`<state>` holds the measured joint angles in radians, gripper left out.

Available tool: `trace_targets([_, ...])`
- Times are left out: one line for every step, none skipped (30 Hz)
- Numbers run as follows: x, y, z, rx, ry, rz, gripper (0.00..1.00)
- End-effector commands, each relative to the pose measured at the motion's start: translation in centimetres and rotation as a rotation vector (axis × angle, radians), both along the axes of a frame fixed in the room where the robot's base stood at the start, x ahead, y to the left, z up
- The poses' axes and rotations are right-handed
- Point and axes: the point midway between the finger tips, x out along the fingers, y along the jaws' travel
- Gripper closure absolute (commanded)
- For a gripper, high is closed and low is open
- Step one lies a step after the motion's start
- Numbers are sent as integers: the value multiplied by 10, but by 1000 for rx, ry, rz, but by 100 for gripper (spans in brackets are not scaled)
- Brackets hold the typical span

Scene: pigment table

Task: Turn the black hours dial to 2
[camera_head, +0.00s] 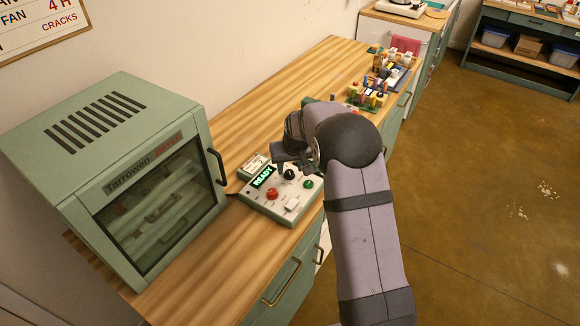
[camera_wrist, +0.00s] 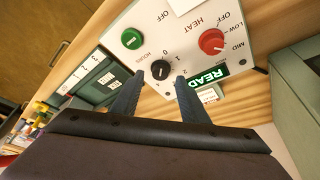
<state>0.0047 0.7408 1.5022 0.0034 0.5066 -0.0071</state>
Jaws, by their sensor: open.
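The black hours dial (camera_head: 289,174) is on the sloped control panel (camera_head: 262,204). It also shows in the wrist view (camera_wrist: 161,70), with the marks 0, 1 and 2 around one side and the word HOURS on the other. Its pointer direction is too small to read surely. My gripper (camera_wrist: 161,75) is open, with one fingertip on each side of the dial in the picture. I cannot tell whether either finger touches it. In the head view my gripper (camera_head: 284,166) is just above the panel, at the dial.
Pigment jars and blocks (camera_head: 375,88) sit farther back on the wooden counter (camera_head: 185,290).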

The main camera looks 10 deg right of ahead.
Motion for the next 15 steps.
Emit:
trace_targets([2, 0, -4, 0, 2, 0, 60])
trace_targets([3, 0, -6, 0, 1, 0, 60])
trace_targets([5, 0, -9, 0, 1, 0, 60])
trace_targets([5, 0, -11, 0, 1, 0, 60])
trace_targets([6, 0, -13, 0, 1, 0, 60])
trace_targets([7, 0, -15, 0, 1, 0, 60])
trace_targets([7, 0, -17, 0, 0, 0, 60])
trace_targets([8, 0, -18, 0, 0, 0, 60])
trace_targets([8, 0, -19, 0, 0, 0, 60])
trace_targets([9, 0, -20, 0, -1, 0, 60])
trace_targets([9, 0, -20, 0, -1, 0, 60])
trace_targets([9, 0, -21, 0, -1, 0, 60])
trace_targets([9, 0, -21, 0, -1, 0, 60])
trace_targets([9, 0, -21, 0, -1, 0, 60])
trace_targets([9, 0, -21, 0, -2, 0, 60])
